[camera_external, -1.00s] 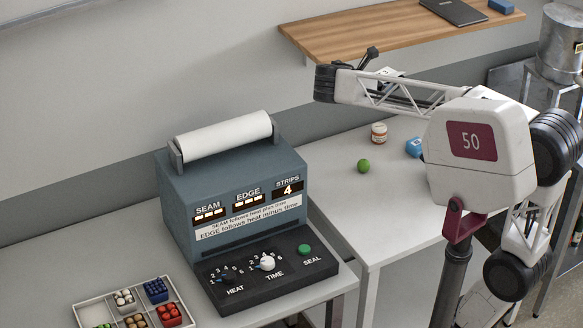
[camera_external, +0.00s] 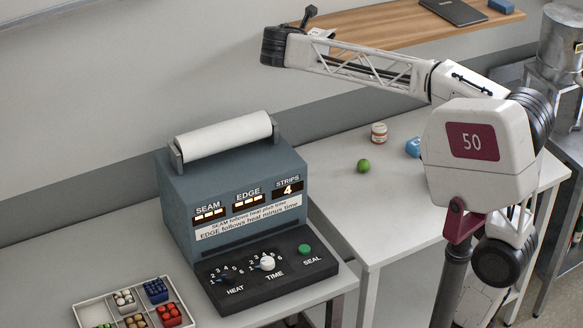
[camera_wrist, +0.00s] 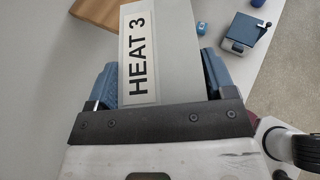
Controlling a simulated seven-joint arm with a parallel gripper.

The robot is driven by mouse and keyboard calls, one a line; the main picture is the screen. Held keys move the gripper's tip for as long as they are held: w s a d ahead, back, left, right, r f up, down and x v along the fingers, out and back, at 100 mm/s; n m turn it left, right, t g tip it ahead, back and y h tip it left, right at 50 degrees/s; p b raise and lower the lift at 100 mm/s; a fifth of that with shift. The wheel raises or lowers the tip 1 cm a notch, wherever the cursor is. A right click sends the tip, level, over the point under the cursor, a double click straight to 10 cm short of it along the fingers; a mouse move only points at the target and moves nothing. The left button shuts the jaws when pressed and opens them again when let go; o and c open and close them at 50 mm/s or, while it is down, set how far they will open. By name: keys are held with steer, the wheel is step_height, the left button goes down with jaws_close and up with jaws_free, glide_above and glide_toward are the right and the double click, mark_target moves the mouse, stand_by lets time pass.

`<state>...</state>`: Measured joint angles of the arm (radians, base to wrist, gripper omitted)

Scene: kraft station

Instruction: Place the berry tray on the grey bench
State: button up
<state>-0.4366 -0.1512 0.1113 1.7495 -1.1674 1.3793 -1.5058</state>
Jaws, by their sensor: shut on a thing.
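In the wrist view my gripper (camera_wrist: 156,60) has its blue fingers shut on a flat grey piece with a white label reading HEAT 3 (camera_wrist: 145,62). In the external view the piece is small beside my wrist, and the fingers cannot be made out. A pale compartment tray (camera_external: 86,306) holds white, blue, red, green and brown berry-like balls at the lower left, cut by the frame edge. My gripper is high and far from it. The tray lies on a light grey bench (camera_external: 60,268). Another pale bench (camera_external: 390,215) stands to the right.
A blue-grey sealing machine (camera_external: 180,205) with a paper roll and knobs stands on the left bench. A wooden shelf (camera_external: 385,32) is behind my arm.

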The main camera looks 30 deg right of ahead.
steer(key=w+a+n+t+y, duration=0.25)
steer(key=w+a, duration=0.35)
steer(key=a, duration=0.6)
steer(key=n+t+y, duration=0.4)
steer(key=n+y, duration=0.5)
glide_above(138, 257)
steer(key=f, duration=0.1)
step_height(138, 257, down, 46)
steer(key=shift+h, duration=0.25)
steer(key=shift+f, duration=3.15)
steer(key=shift+f, duration=1.85)
steer(key=shift+f, duration=0.1)
